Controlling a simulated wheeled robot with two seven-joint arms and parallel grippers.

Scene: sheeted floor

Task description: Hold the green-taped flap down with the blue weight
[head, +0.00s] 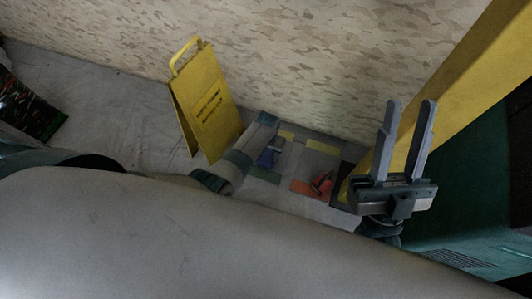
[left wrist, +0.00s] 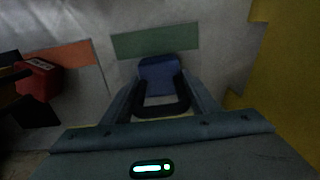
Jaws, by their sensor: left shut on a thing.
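My left gripper (head: 274,148) is shut on the dark handle of the blue weight (head: 267,158). In the left wrist view the blue weight (left wrist: 158,74) sits between the two fingers, upright as far as I can see. The green tape (left wrist: 155,43) lies just beyond it, and the weight's far edge meets or overlaps the tape's near edge. I cannot tell whether the weight touches the sheet or hangs above it. In the head view the green tape (head: 265,175) shows beside the weight. My right gripper (head: 410,103) is open and empty, fingers apart, at the right.
A red weight (head: 322,182) stands on or by the orange tape (head: 303,188), right of the blue weight. Yellow tape (head: 322,147) lies behind. A yellow floor sign (head: 208,105) stands left of my left gripper. A patterned wall, a yellow beam and a green cabinet (head: 475,215) bound the area.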

